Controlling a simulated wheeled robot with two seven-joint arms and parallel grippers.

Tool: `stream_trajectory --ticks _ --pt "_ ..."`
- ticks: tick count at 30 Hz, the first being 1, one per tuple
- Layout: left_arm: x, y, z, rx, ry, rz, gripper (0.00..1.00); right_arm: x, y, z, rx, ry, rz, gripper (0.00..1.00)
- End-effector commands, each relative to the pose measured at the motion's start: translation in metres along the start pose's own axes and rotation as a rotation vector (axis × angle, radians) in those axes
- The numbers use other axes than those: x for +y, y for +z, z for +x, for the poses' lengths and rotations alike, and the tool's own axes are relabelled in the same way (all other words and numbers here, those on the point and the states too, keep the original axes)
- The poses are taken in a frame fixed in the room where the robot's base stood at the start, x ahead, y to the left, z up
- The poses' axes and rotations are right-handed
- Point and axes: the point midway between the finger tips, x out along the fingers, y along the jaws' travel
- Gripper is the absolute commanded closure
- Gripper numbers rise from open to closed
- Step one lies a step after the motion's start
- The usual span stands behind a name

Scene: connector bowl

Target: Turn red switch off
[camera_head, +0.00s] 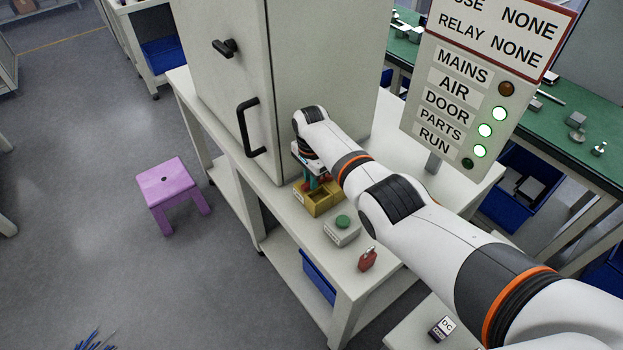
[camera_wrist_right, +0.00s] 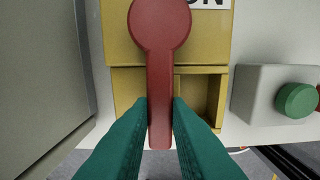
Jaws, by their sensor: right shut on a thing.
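The red switch (camera_wrist_right: 160,25) fills the middle of the right wrist view, a lever with a round hub at the top and a straight handle pointing down the picture. It is mounted on a yellow box (camera_wrist_right: 118,50); a white label partly reading "ON" (camera_wrist_right: 213,3) shows beside the hub. My right gripper (camera_wrist_right: 160,104) is shut on the handle, one teal finger on each side. In the head view the yellow box (camera_head: 321,205) stands on the white bench, and my right gripper (camera_head: 317,178) is over it, partly hidden by my arm. My left gripper is out of view.
A grey box with a green button (camera_head: 342,222) and a small red item (camera_head: 368,259) stand nearer on the bench (camera_head: 297,240). A tall cabinet (camera_head: 320,60) stands behind. The sign (camera_head: 470,90) shows three green lamps lit; MAINS and RUN look dark. A purple stool (camera_head: 165,180) is on the floor.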

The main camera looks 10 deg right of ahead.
Motion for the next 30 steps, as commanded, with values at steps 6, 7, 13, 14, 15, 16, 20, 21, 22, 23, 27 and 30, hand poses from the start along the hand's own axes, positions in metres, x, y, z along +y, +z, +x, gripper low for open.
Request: stream_trajectory --ticks 6,7,13,14,15,16,20,21,22,23,27,30 --pt "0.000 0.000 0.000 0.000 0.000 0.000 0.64 0.002 0.003 -0.003 -0.006 0.006 0.004 1.00" --pt "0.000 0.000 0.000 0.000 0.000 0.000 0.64 0.002 0.003 -0.003 -0.005 0.006 0.004 1.00" --pt "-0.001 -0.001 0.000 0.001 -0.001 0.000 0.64 0.001 0.002 -0.002 -0.003 0.004 0.002 0.62" --pt "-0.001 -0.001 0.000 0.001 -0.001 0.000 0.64 0.001 0.002 -0.002 -0.003 0.004 0.002 0.62" --pt "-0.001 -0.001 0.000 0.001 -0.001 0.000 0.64 0.001 0.001 -0.002 -0.003 0.004 0.002 0.62" --pt "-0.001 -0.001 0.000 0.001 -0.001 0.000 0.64 0.001 0.001 -0.002 -0.002 0.003 0.002 0.62" --pt "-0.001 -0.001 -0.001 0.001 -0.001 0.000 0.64 0.001 0.001 -0.002 -0.001 0.003 0.001 0.62" --pt "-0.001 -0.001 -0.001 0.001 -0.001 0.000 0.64 0.001 0.001 -0.004 -0.001 0.004 0.001 0.62" --pt "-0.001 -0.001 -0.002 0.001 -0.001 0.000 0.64 0.001 0.001 -0.006 -0.001 0.004 0.001 0.62" --pt "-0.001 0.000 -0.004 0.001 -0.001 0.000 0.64 0.001 0.001 -0.009 -0.001 0.004 0.001 0.62" --pt "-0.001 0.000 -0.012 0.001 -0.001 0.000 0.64 0.001 0.001 -0.032 -0.001 0.007 0.001 0.62" --pt "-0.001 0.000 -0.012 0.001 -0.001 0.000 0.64 0.001 0.002 -0.052 -0.002 0.008 0.002 0.62"
